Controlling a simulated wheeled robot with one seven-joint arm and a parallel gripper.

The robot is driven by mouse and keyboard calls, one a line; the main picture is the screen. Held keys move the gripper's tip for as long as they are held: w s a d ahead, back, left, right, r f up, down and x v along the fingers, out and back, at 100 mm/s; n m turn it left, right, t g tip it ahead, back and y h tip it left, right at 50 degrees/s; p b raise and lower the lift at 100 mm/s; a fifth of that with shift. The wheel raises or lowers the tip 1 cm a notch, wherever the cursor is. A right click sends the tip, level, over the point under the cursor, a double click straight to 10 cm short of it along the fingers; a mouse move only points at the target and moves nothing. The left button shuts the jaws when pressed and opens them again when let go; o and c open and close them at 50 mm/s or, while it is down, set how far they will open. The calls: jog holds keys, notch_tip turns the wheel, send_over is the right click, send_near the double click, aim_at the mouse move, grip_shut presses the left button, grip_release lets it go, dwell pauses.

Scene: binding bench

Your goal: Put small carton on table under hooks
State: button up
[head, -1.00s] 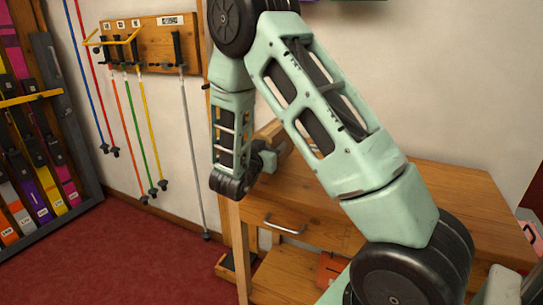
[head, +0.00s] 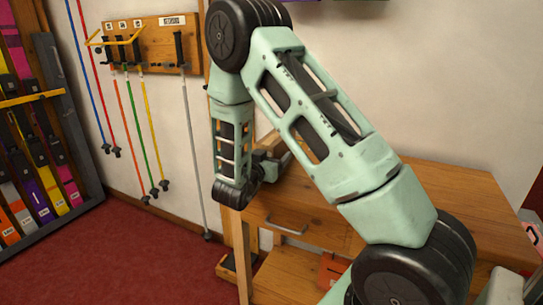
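The wooden table (head: 430,195) has a drawer with a metal handle and stands against the wall on the right, partly hidden by my arm. My gripper (head: 272,163) is over the table's left end, mostly hidden behind my wrist, so its fingers are not clear. A brown piece (head: 268,146) shows beside it; I cannot tell whether it is the small carton or whether it is held. A wooden board with dark hooks (head: 152,44) is on the wall at upper left, with poles hanging from it. No table shows directly below those hooks.
An orange-red item (head: 331,270) lies on the table's lower shelf. A rack of colourful skis (head: 35,150) stands at the far left. A pink and white item (head: 532,236) shows at the right edge. The red carpet (head: 110,255) is clear at lower left.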

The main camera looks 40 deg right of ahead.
jog(key=shift+a+r, duration=0.1)
jog(key=shift+r, duration=0.1)
jog(key=s+a+f+n+t+y, duration=0.15)
jog(key=a+n+y, duration=0.55)
jog(key=a, duration=1.1)
jog(key=a+n+t+y, duration=0.2)
jog(key=a+y, duration=0.8)
jog(key=a, duration=0.8)
jog(key=s+a+r+n+g+y, duration=0.1)
jog(key=s+a+n+g+y, duration=0.5)
jog(key=s, duration=0.8)
jog(key=s+d+r+n+g+h, duration=0.1)
jog(key=s+d+n+g+h, duration=0.2)
jog(key=s, duration=0.9)
jog(key=n+h+b, duration=0.1)
jog(key=n+h, duration=0.1)
jog(key=n, duration=0.1)
jog(key=shift+d+r+n, duration=0.2)
jog(key=shift+d+n, duration=0.2)
